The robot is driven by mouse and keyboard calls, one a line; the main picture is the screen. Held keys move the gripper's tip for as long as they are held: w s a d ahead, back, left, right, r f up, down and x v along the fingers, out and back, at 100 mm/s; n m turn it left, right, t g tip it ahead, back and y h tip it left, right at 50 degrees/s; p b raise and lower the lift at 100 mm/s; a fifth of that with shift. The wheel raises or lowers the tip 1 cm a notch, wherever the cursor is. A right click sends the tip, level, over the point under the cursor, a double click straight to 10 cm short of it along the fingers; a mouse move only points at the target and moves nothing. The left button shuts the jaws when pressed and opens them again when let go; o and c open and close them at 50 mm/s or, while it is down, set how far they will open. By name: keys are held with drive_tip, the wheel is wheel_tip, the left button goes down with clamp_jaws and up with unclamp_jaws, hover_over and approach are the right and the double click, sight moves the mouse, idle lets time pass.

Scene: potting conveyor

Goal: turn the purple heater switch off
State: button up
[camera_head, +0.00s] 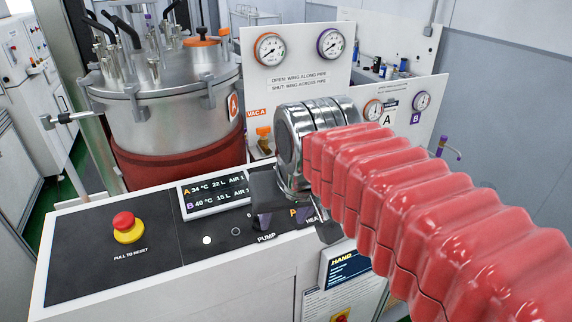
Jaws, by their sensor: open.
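My gripper (294,208) hangs over the right part of the control panel, at the end of the red-sleeved arm. Its dark jaws are apart, one over the pump area and one near the panel's front edge; I see nothing between them. The heater label (312,218) is partly covered. A small purple patch (303,213) shows beside it, but the jaws and wrist hide most of that area, so the purple heater switch's position cannot be read. Another purple patch (262,221) shows above the pump label (267,238). I cannot tell whether my gripper touches the panel.
A red emergency button (125,222) on a yellow base stands on the panel's left. A tilted display (214,192) is just left of my gripper. Behind are a steel vessel (165,105) and a white gauge board (293,75).

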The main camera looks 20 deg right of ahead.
drive_tip(key=w+d+r+m, duration=0.2)
drive_tip(key=w+d+r, duration=0.1)
drive_tip(key=w+r, duration=0.2)
drive_tip(key=w+d+r+m+h, duration=0.1)
drive_tip(key=w+d+r+m, duration=0.1)
drive_tip(key=w+r, duration=0.4)
drive_tip(key=shift+w+d+g, duration=0.35)
drive_tip(key=shift+d+g, duration=0.05)
drive_tip(key=shift+d, duration=0.45)
drive_tip(key=x, duration=1.3)
drive_tip(key=shift+w+d+f, duration=0.1)
drive_tip(key=shift+f, duration=0.25)
drive_tip(key=c, duration=1.1)
drive_tip(key=shift+o, duration=0.2)
